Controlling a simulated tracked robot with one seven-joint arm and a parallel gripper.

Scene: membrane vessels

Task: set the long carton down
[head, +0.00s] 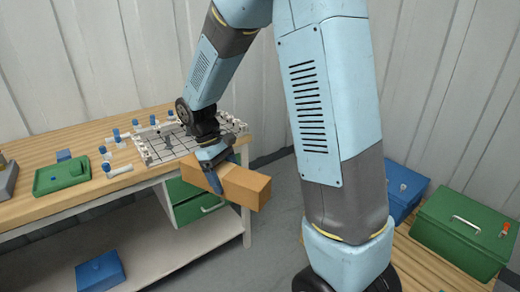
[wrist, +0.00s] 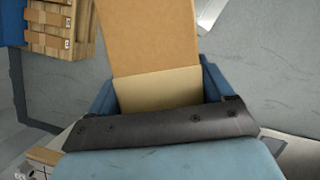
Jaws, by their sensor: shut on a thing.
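The long carton (head: 245,186) is an orange-brown box in the head view. My gripper (head: 215,173) is shut on it and holds it in the air just off the front right corner of the wooden workbench (head: 75,196). The carton also fills the upper middle of the wrist view (wrist: 153,40), between the blue fingers of my gripper (wrist: 160,90). It lies roughly level, with one end pointing to the right and toward the camera. My gripper hides part of its left end.
The bench holds a white gridded rack (head: 160,150), a green tray (head: 62,176) and small blue-capped vessels (head: 117,135). A blue box (head: 99,270) lies on the lower shelf. A green chest (head: 463,230) and a blue box (head: 402,187) stand at right on wooden slats. Grey floor (head: 275,225) lies between.

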